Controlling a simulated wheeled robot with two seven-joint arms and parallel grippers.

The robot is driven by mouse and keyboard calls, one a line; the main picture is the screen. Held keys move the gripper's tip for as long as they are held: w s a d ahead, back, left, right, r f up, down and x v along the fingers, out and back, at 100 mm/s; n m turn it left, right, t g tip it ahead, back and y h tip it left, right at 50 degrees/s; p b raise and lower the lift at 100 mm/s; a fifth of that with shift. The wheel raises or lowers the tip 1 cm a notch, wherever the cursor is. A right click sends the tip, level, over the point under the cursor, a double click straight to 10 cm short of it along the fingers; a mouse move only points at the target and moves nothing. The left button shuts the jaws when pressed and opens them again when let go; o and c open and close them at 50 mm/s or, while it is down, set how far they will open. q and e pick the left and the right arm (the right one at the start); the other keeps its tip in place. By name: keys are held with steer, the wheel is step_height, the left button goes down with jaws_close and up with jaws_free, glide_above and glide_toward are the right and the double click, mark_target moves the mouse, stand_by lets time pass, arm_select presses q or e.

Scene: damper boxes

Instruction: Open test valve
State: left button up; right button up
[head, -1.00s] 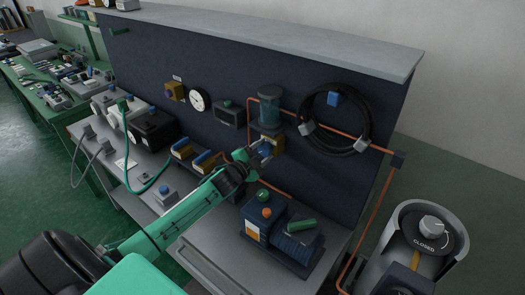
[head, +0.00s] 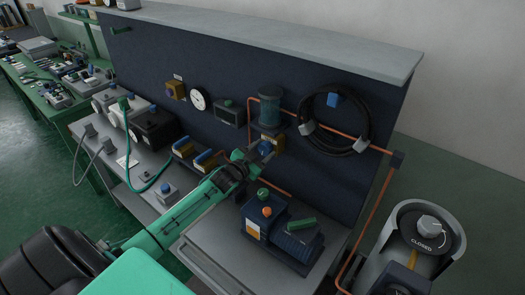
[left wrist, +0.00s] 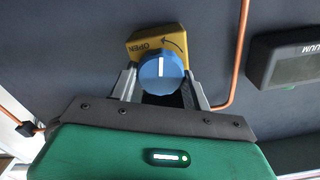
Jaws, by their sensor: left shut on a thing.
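The test valve is a round blue knob (left wrist: 161,75) with a white line, in front of a yellow plate (left wrist: 152,43) marked OPEN with a curved arrow. It is on the dark upright panel, and the yellow plate also shows in the head view (head: 278,143). My left gripper (left wrist: 162,88) is shut on the blue knob, one finger at each side. In the head view my left gripper (head: 262,151) is at the valve below the glass cylinder, and it hides part of the knob. My right gripper does not show.
A copper pipe (left wrist: 240,50) runs close beside the valve. A glass cylinder (head: 270,108) is above it, and a coiled black hose (head: 368,120) hangs to the right. A blue pump (head: 290,240) stands on the bench below. A cylinder marked CLOSED (head: 456,235) stands at the right.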

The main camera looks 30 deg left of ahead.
arm_select(q)
steer(key=shift+f, duration=0.1)
steer(key=o, duration=1)
steer(key=shift+c, duration=0.2)
steer(key=s+a+b, duration=0.1)
steer(key=s+b, duration=0.3)
steer(key=s, duration=0.9)
steer(key=shift+s, duration=0.4)
